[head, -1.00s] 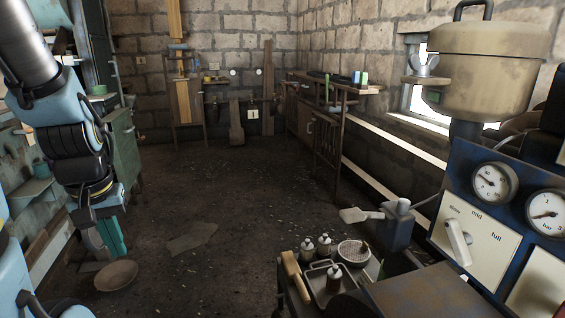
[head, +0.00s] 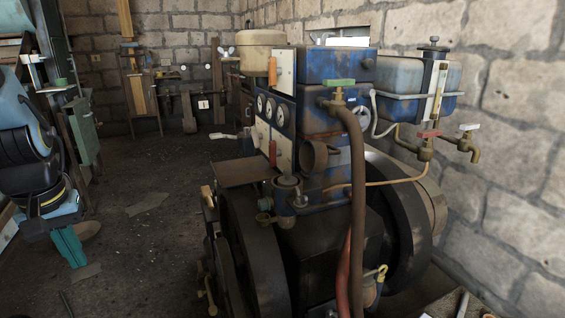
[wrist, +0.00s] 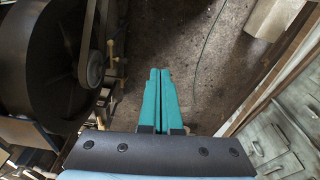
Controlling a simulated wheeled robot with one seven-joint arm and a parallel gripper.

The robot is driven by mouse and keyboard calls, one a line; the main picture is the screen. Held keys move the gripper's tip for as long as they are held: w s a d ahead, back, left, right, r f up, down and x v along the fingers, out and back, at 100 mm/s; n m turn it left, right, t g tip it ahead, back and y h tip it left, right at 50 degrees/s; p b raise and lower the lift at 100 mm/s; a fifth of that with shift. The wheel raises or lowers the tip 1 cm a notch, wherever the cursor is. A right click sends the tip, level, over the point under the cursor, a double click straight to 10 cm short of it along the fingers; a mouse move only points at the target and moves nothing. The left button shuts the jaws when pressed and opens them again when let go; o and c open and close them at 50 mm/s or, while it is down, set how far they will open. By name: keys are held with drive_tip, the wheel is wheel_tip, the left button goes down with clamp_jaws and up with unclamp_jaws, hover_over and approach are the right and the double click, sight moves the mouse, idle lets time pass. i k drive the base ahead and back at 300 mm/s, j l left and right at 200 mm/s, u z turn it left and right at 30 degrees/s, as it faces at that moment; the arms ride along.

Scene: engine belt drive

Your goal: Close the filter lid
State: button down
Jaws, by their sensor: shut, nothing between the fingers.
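A beige round canister (head: 262,52) with a rim stands behind the blue engine block in the head view; it looks like the filter housing, with a wing nut (head: 225,51) at its left side. Its top is seen edge-on and partly cut by the white panel, so I cannot tell how its lid sits. My gripper (head: 70,247) hangs low at the left of the head view, well apart from the canister, with teal fingers pointing down. In the wrist view my gripper (wrist: 160,75) is shut and empty above the dark floor.
The blue engine (head: 330,72) with gauges, pipes and a large flywheel (head: 250,220) fills the middle. A blue-grey tank (head: 410,80) and taps are at the right by the stone wall. Open floor (head: 150,245) lies between my arm and the engine. Drawers (wrist: 270,145) show in the wrist view.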

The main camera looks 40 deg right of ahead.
sight(321, 156)
drive_tip(key=k+z, duration=0.2)
drive_tip(key=k, duration=0.25)
drive_tip(key=k+l+z, duration=0.15)
drive_tip(key=k, duration=0.3)
drive_tip(key=k+l+z, duration=0.2)
drive_tip(key=k, duration=0.25)
drive_tip(key=i+j+z, duration=0.1)
drive_tip(key=i, duration=0.4)
